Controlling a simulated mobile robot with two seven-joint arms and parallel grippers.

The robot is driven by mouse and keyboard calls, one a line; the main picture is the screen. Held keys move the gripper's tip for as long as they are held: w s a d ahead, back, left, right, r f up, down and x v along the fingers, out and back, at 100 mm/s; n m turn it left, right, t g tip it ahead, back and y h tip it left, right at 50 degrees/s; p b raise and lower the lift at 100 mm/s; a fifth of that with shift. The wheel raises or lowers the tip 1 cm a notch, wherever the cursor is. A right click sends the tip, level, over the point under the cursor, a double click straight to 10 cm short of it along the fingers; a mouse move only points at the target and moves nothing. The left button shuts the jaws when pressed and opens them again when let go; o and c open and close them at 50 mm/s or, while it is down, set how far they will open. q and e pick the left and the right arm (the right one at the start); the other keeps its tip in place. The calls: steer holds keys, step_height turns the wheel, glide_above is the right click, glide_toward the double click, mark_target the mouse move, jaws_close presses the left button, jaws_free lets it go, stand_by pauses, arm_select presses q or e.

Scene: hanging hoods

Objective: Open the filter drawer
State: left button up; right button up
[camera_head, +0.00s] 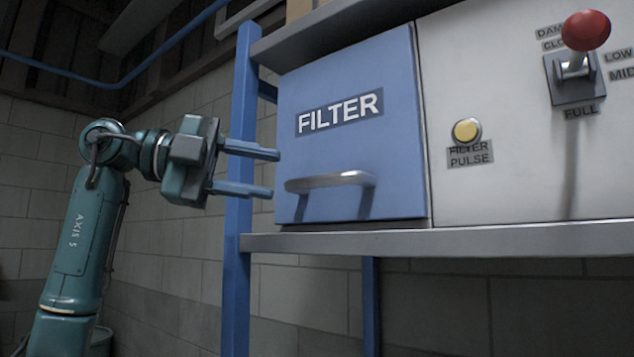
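The filter drawer (350,130) is a blue front labelled FILTER, set in the panel at the middle of the head view. It looks shut, about level with the panel beside it. Its handle (330,180) is a horizontal metal bar low on the front. My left gripper (276,173) comes in from the left, its two blue-grey fingers one above the other and apart. The fingertips are just left of the handle, at about its height, with nothing between them. How far they are from the drawer front in depth is hard to tell. My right gripper is not in view.
A blue upright post (240,190) stands behind my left fingers. A metal ledge (450,243) runs below the drawer. Right of it are a yellow FILTER PULSE button (467,131) and a red-knobbed damper lever (586,31). The space around my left arm looks free.

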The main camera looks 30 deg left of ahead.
mark_target(307, 180)
arm_select(q)
steer(key=x, duration=0.8)
steer(key=shift+p, duration=0.3)
steer(key=shift+c, duration=0.2)
jaws_close()
